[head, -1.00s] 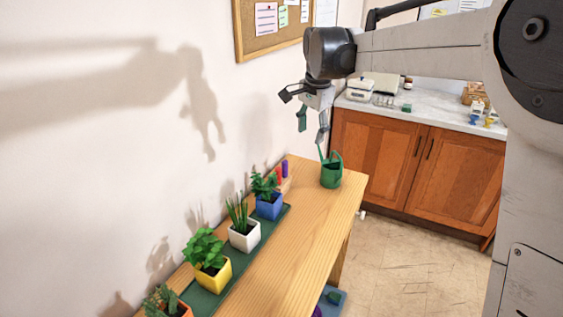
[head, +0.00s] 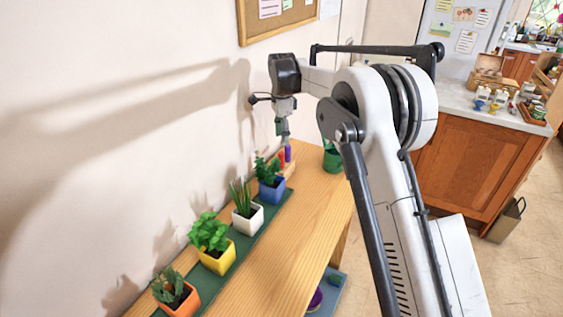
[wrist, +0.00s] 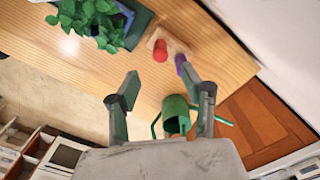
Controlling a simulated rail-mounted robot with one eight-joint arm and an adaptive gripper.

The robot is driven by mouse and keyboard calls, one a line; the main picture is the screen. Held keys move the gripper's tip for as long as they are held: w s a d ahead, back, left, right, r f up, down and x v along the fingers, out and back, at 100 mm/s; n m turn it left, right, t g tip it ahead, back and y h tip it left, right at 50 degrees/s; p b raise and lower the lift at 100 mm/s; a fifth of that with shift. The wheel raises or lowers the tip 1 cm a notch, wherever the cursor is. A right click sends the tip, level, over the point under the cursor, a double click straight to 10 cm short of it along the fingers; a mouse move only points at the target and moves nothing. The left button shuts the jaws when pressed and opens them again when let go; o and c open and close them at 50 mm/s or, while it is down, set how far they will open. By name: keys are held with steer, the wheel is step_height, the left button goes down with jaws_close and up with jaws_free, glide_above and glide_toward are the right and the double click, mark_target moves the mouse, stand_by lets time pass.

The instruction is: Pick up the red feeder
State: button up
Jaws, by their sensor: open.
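The red feeder (head: 282,157) is a small red cylinder on a wooden block at the far end of the wooden table. In the wrist view the red feeder (wrist: 160,51) stands beside a purple feeder (wrist: 180,62), beyond my fingertips. My gripper (head: 284,138) hangs above these feeders in the head view, its fingers partly overlapping. In the wrist view my gripper (wrist: 160,77) is open and empty, its fingers wide apart.
A green watering can (wrist: 177,110) stands close by on the table. A blue-potted plant (head: 271,187) is near the feeders, followed by several potted plants along a green mat (head: 266,222). The wall is close on the left. The table's front strip (head: 300,235) is clear.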

mark_target(281, 162)
step_height(281, 162, down, 12)
steer(key=shift+a+f+p, duration=0.1)
steer(key=shift+a+p, duration=0.05)
steer(key=shift+p, duration=0.65)
steer(key=c, duration=1)
steer(key=shift+r, duration=0.2)
step_height(281, 162, up, 10)
steer(key=shift+f+b, duration=0.25)
steer(key=shift+b, duration=0.35)
step_height(281, 162, up, 6)
steer(key=shift+r+p, duration=0.1)
steer(key=shift+p, duration=1)
steer(key=shift+s, duration=0.1)
